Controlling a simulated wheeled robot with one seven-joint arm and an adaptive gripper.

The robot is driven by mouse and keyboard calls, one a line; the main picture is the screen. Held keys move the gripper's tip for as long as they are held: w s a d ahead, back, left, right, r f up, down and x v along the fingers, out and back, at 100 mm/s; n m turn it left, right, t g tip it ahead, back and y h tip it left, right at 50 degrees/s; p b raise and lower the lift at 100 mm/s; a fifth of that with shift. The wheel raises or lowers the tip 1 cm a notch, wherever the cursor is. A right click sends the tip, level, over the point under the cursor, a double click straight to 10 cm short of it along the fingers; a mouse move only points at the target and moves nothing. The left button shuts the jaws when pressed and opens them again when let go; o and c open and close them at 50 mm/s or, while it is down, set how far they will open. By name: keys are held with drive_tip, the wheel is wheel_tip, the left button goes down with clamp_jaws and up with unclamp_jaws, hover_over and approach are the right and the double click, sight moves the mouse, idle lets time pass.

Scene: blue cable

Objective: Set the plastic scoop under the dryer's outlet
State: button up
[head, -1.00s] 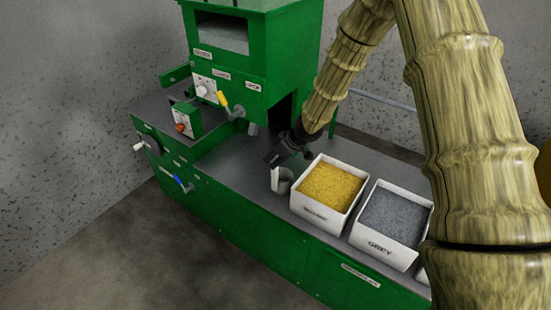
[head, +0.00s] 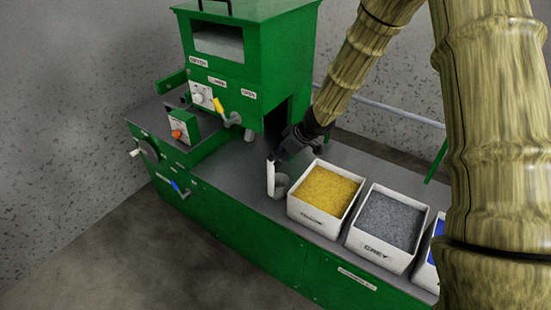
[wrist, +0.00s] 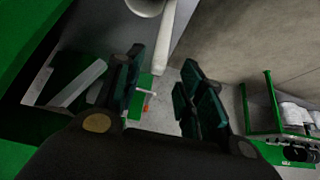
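The plastic scoop (head: 281,187), a grey cup with an upright white handle (head: 270,178), stands on the grey bench top left of the yellow bin. The green dryer (head: 232,75) stands behind it, with a short grey outlet (head: 250,135) under its body, up and left of the scoop. My gripper (head: 275,156) is just above the handle's top. In the wrist view my gripper (wrist: 162,65) is open; the handle (wrist: 168,38) runs down from the top edge, its end showing between the fingertips with gaps either side. Contact is not visible. The cup (wrist: 145,6) is cut off.
White bins of yellow pellets (head: 325,190) and grey pellets (head: 392,220) stand close right of the scoop, with a blue-filled bin (head: 435,245) beyond. A control box (head: 182,127) and a blue-handled lever (head: 180,188) are at left. Bench under the outlet looks clear.

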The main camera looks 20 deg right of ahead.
drive_tip(key=shift+p+v, duration=0.35)
drive_tip(key=shift+v, duration=1.8)
drive_tip(key=s+a+f+m+g, duration=0.1)
drive_tip(key=s+a+f+m, duration=0.25)
drive_tip(key=s+f, duration=0.65)
drive_tip(key=s+a+f+m+g, duration=0.2)
drive_tip(key=s+a+f, duration=0.2)
drive_tip(key=s+f, duration=0.65)
drive_tip(key=s+d+f+m+g+h, duration=0.1)
drive_tip(key=s+f, duration=0.3)
drive_tip(key=s, duration=0.7)
drive_tip(key=s+d+f+m+g+h, duration=0.1)
drive_tip(key=s+d+f+h, duration=0.2)
drive_tip(key=s, duration=0.9)
drive_tip(key=shift+f, duration=0.95)
drive_tip(key=shift+w+a+m, duration=0.15)
drive_tip(key=shift+a+m, duration=0.05)
drive_tip(key=shift+m, duration=0.05)
drive_tip(key=shift+c, duration=0.4)
